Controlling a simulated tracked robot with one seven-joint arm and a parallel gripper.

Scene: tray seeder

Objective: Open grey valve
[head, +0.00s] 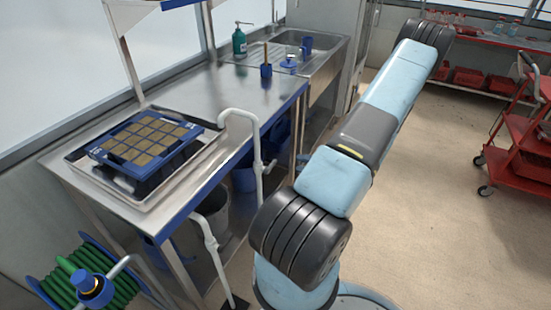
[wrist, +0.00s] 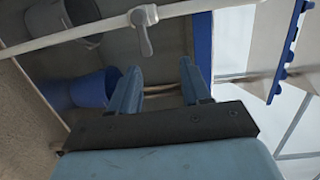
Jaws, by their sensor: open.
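The grey valve (wrist: 145,35) shows in the wrist view as a small lever handle on a white pipe (wrist: 75,38), near the top of the picture. In the head view a small valve handle (head: 269,166) shows on the white pipe (head: 256,150) at the bench front. My gripper (wrist: 158,82) is open and empty in the wrist view. Its two blue fingers are spread and point toward the pipe, with the valve beyond them and apart from them.
A blue bucket (wrist: 92,90) and a grey bucket (wrist: 75,20) stand under the steel bench (head: 200,95). A seedling tray (head: 142,140) lies on the bench. A green hose reel (head: 90,275) is at lower left. A red trolley (head: 520,125) stands right; the floor between is clear.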

